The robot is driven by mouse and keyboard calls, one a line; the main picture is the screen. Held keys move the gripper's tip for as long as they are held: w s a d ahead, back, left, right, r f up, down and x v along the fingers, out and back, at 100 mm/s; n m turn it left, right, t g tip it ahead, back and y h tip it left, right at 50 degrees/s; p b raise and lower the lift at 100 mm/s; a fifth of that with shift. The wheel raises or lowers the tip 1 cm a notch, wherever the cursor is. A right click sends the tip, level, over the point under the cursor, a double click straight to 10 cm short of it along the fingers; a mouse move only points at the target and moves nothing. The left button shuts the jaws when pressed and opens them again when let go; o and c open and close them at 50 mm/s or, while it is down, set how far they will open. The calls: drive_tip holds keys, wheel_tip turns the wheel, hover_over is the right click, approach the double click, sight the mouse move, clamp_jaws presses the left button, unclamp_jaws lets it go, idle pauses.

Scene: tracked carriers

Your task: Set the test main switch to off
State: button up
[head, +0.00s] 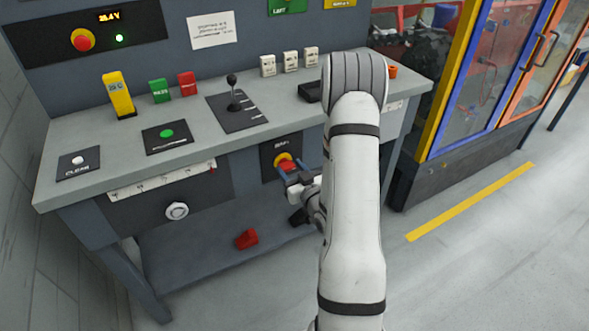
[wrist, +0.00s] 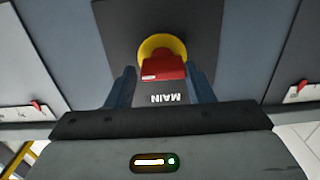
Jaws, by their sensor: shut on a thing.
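The main switch is a red handle (wrist: 163,69) on a round yellow base (wrist: 161,46), set on a dark plate marked MAIN (wrist: 200,20). In the head view the red handle (head: 288,166) shows on the front of the bench, below the top, partly covered by my gripper. My gripper (wrist: 162,84) has one finger on each side of the red handle and is shut on it. In the head view my gripper (head: 292,178) reaches the switch from the right. The bar-shaped handle lies across the picture in the wrist view.
A lever (head: 233,92), a green button (head: 167,133) and a white CLEAR button (head: 78,160) stand on the bench top (head: 200,115). A round knob (head: 177,210) is on the front at left. A red block (head: 247,238) lies on the lower shelf.

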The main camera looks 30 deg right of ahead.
drive_tip(key=shift+f+h+b, duration=0.1)
drive_tip(key=shift+h+b, duration=0.2)
drive_tip(key=shift+b, duration=0.05)
drive_tip(key=shift+c, duration=0.8)
drive_tip(key=n+b, duration=0.5)
drive_tip(key=b, duration=0.2)
drive_tip(key=n+b, duration=0.5)
drive_tip(key=b, duration=0.3)
drive_tip(key=n+b, duration=0.5)
drive_tip(key=b, duration=0.3)
drive_tip(key=shift+a+f, duration=0.15)
drive_tip(key=shift+a, duration=0.25)
drive_tip(key=shift+n+b, duration=0.5)
drive_tip(key=shift+n, duration=0.8)
drive_tip(key=o, duration=1)
